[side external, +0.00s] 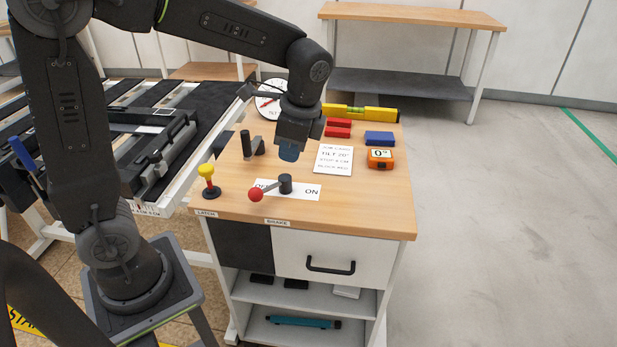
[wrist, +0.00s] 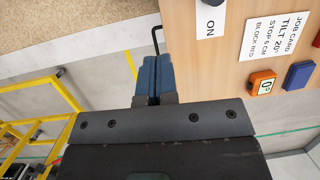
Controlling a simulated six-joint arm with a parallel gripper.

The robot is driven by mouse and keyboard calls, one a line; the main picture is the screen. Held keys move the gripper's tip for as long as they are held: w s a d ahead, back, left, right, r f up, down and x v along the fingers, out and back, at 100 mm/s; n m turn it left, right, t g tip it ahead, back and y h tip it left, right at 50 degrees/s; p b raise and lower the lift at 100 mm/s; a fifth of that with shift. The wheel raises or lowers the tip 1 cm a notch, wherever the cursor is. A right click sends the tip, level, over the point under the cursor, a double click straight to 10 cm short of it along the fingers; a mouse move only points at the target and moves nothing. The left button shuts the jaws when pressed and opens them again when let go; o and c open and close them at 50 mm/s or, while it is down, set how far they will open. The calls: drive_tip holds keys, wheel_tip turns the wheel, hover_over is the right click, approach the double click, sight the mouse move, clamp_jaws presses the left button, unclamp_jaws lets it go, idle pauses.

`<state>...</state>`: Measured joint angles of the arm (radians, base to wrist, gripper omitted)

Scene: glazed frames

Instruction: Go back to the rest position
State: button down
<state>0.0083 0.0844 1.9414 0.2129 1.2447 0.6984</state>
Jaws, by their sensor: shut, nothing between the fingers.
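My gripper (side external: 289,153) hangs pointing down over the wooden bench top (side external: 370,215), behind the brake lever and left of the job card. Its blue fingers are shut together with nothing between them; they also show in the wrist view (wrist: 153,76). The fingers look clear of the bench top, but their exact height is hard to tell. The brake lever's red knob (side external: 256,195) points left, toward the partly covered end of the OFF/ON plate (side external: 306,191).
Near the gripper are a black handle (side external: 246,144), a yellow-red latch knob (side external: 208,180) and the job card (side external: 334,159). Red blocks (side external: 338,128), a blue block (side external: 379,138), an orange gauge (side external: 380,158) and a yellow level (side external: 360,112) lie right and behind. A black-railed frame (side external: 170,150) stands left.

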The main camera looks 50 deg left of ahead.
drive_tip(key=s+d+r+n+t+h, duration=0.1)
drive_tip(key=s+r+n+t, duration=0.1)
drive_tip(key=s, duration=0.4)
drive_tip(key=s+d+r+n+t+h, duration=0.1)
drive_tip(key=s+d+r+n+t, duration=0.1)
drive_tip(key=s+n+t, duration=0.3)
drive_tip(key=shift+s+d+r+n, duration=0.15)
drive_tip(key=shift+s+r+n, duration=0.2)
drive_tip(key=shift+s+n, duration=0.6)
